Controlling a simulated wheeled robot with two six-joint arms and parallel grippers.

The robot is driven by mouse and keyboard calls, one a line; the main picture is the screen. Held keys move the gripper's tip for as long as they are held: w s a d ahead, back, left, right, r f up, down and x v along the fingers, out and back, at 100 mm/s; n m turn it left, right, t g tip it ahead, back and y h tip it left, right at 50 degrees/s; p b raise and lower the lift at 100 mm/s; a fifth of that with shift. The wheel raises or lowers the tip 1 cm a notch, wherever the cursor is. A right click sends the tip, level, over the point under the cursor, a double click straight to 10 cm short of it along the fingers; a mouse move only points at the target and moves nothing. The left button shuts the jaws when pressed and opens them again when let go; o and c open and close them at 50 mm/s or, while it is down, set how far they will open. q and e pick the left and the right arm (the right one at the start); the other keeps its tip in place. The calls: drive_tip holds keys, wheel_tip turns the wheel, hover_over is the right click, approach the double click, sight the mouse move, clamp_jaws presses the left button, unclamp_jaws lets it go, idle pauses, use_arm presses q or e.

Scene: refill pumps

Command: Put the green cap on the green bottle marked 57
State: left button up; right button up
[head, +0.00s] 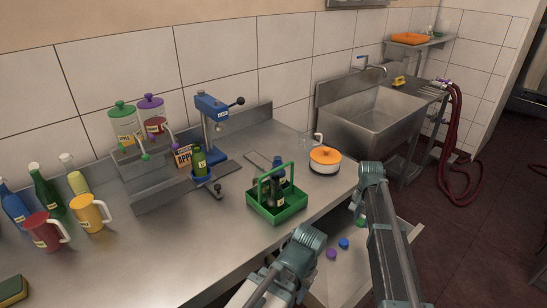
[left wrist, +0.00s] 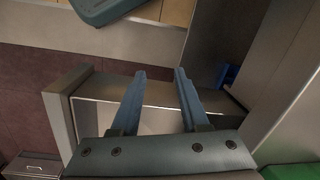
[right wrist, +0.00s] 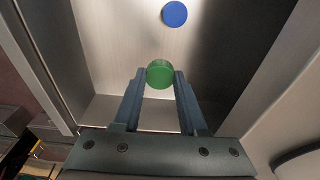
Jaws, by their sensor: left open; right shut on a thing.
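My right gripper (head: 362,213) reaches over the open drawer. In the right wrist view it is shut on a green cap (right wrist: 160,74), gripped between its fingertips; the cap also shows in the head view (head: 361,222). A green bottle (head: 199,163) stands upright under the blue press (head: 216,110) on the counter. Another green bottle (head: 47,192) stands at the far left among other bottles. Their label numbers are too small to read. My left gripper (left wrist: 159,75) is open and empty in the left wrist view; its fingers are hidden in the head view.
The drawer (head: 342,284) holds a blue cap (head: 343,242) and a purple cap (head: 331,254). A green carrier (head: 277,213) with dark bottles stands near the counter edge. An orange-lidded pot (head: 324,160) and jugs stand on the counter. The front-left counter is mostly clear.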

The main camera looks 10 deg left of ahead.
sight(361, 221)
wheel_tip(361, 221, up, 21)
drive_tip(key=p, duration=2)
